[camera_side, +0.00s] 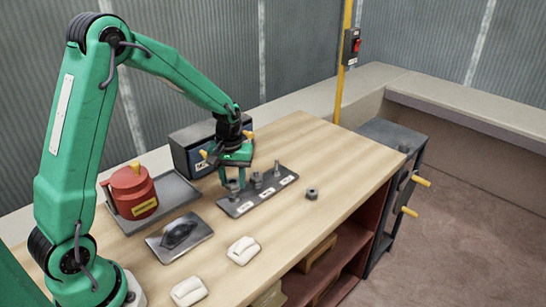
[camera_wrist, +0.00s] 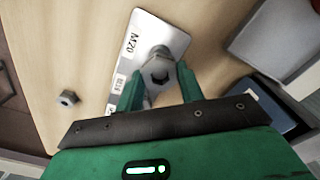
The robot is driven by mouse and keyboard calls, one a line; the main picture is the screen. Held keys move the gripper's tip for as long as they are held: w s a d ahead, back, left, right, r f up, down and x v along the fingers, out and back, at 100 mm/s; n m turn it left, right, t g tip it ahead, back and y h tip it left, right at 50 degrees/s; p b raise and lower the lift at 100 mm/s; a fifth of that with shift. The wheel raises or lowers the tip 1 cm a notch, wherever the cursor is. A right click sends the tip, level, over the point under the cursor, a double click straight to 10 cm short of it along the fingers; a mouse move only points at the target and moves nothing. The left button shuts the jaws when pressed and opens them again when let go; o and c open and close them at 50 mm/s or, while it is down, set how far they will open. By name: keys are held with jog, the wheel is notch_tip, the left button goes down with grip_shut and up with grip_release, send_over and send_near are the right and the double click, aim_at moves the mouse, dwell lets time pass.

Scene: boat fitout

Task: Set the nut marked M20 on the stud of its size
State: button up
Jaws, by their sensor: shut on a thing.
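A dark plate (camera_side: 262,192) with upright studs and white labels lies on the bench; its end label reads M20 in the wrist view (camera_wrist: 131,42). My gripper (camera_side: 234,186) points down at the plate's left end in the side view. It is shut on a grey nut (camera_wrist: 160,77), seen between the green fingers in the wrist view. A grey stud or part of it (camera_wrist: 156,50) shows just beyond the nut, beside the M20 label. I cannot tell whether the nut is around the stud or above it. The marking on the nut is not readable.
A loose nut (camera_side: 311,194) lies on the bench right of the plate; it also shows in the wrist view (camera_wrist: 68,98). A red canister (camera_side: 132,191) on a tray, a dark metal plate (camera_side: 180,237) and two white pieces (camera_side: 243,250) stand left and in front. A grey box (camera_side: 190,148) stands behind.

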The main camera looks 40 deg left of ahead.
jog(key=shift+f, duration=0.15)
dwell(0.4)
jog(key=o, duration=1.1)
jog(key=shift+c, duration=0.2)
jog(key=shift+r, duration=3.5)
